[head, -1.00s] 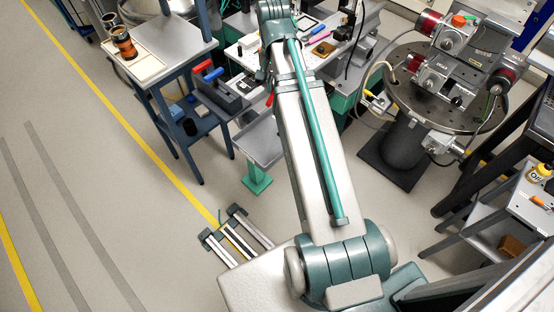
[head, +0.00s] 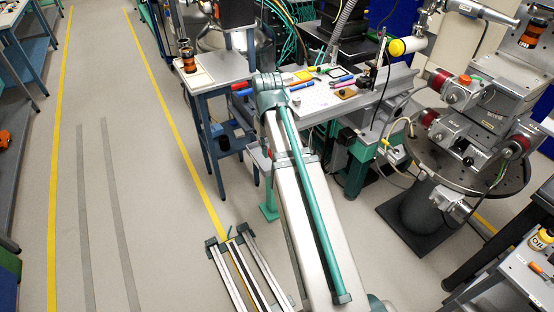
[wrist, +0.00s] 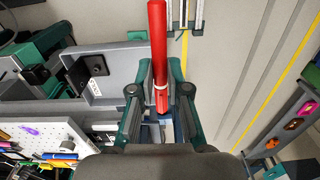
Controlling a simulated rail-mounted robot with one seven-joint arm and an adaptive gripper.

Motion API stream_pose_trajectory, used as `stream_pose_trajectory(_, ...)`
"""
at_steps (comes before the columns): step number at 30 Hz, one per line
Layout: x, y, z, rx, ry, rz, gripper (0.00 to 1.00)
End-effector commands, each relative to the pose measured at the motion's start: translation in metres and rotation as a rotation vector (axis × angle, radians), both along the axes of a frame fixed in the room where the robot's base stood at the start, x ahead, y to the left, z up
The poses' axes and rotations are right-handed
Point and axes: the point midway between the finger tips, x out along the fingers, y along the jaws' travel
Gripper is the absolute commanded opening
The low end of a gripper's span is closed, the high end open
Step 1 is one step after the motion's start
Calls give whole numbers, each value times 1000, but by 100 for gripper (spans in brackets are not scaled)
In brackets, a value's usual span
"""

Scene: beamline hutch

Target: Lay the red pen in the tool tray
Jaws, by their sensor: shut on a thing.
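The red pen (wrist: 157,45) is held lengthwise between the fingers of my gripper (wrist: 161,88) in the wrist view. Its long red body sticks out toward the top of the picture, and its lower end shows between the fingers. In the head view my arm hides most of the gripper and pen. The pen is apart from the tray as far as the views show.
A white perforated board (head: 318,98) with pens and small parts lies on the bench behind my arm. A side table (head: 207,78) with orange-black cylinders stands left. The round instrument stage (head: 470,170) is at right. Open floor lies at left.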

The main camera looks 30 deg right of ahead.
Motion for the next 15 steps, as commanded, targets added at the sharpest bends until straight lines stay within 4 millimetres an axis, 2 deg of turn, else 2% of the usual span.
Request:
stream_pose_trajectory(5,15,-12,-6,0,1,27,0)
stream_pose_trajectory(15,73,-60,-38,1,3,24,0)
